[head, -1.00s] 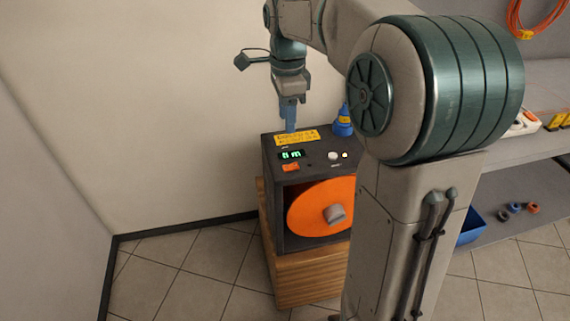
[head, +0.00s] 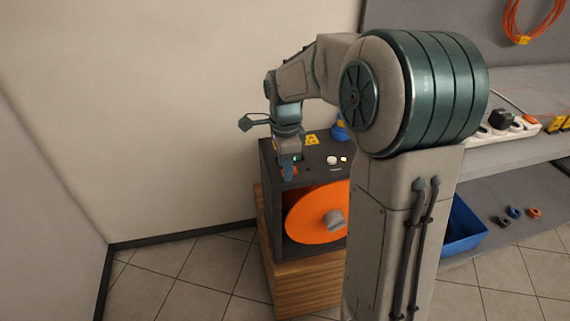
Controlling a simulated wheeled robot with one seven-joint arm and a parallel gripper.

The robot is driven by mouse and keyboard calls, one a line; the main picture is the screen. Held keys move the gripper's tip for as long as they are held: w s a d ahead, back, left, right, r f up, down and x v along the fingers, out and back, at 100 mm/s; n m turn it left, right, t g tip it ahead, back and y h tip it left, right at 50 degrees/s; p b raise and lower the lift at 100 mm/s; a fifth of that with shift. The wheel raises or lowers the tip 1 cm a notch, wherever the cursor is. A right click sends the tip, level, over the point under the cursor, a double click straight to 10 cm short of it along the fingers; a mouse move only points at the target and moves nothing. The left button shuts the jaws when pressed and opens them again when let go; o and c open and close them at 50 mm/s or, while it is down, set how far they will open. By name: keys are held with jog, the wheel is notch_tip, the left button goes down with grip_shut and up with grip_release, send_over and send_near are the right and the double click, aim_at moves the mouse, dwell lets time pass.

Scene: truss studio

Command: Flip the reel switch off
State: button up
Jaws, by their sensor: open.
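The dark reel box (head: 318,160) stands on a wooden block, with an orange reel disc (head: 308,213) and a grey hub in its open front. A white round knob and a small lit lamp sit on its top at the right. My gripper (head: 289,172) points down over the top's front left part and is open. The orange-red reel switch (head: 291,174) lies right at the fingertips and is mostly hidden behind them. I cannot tell whether they touch it or which way it is set. The green display is nearly all covered.
A blue bottle (head: 339,128) stands at the back of the box top. At the right are a grey bench with a power strip (head: 505,127), a blue bin (head: 464,228) and several small rings. Bare wall and tiled floor lie to the left.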

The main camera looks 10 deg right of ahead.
grip_shut()
jog(key=shift+d+r+y+p, duration=0.15)
jog(key=shift+d+y+p, duration=0.05)
jog(key=shift+y+p, duration=0.35)
jog(key=shift+d+y+p, duration=0.2)
jog(key=shift+y+p, duration=0.45)
jog(key=shift+y, duration=0.3)
grip_release()
